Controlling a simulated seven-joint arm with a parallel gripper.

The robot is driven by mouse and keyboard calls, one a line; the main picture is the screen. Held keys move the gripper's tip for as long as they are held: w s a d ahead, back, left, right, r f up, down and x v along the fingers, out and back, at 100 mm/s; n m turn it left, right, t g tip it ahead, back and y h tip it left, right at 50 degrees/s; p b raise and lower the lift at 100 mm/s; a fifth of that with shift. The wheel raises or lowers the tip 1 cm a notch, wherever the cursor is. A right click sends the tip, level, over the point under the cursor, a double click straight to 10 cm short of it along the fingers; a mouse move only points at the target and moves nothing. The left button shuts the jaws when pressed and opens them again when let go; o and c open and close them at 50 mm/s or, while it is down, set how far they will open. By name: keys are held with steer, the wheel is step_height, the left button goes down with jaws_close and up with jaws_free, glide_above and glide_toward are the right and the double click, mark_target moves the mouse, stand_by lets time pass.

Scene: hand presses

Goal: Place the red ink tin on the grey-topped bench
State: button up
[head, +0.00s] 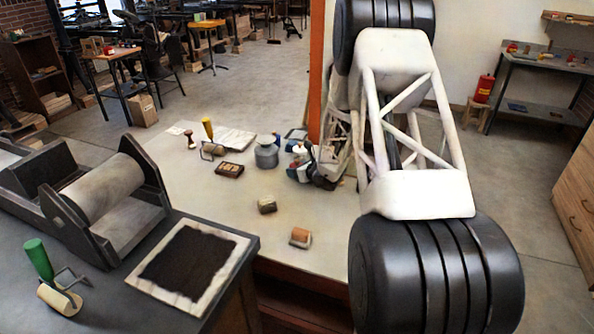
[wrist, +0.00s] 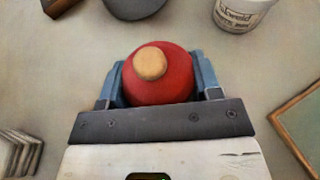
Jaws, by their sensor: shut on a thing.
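My gripper (wrist: 160,82) has its blue fingers shut on the red ink tin (wrist: 172,88). From above, the tin shows as a round red body with a tan knob on top. In the head view, my gripper (head: 301,165) is over the far right part of the light-topped table (head: 225,192), where only a little red shows beside it. How high the tin is above the table is hard to tell. A dark grey-topped bench (head: 108,282) fills the front left. Another grey-topped bench (head: 553,66) stands by the right wall, with several small things on it.
A grey can (head: 266,156) stands left of my gripper. A white tub (wrist: 243,10) is nearby. Rollers and small blocks lie on the light table. The front bench holds a press (head: 105,195), an inked slab (head: 190,262) and a green-handled roller (head: 40,262). An orange post (head: 316,75) rises behind.

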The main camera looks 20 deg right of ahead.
steer(key=shift+f, duration=0.1)
steer(key=o, duration=1.1)
steer(key=shift+v, duration=6.05)
steer(key=shift+r, duration=0.2)
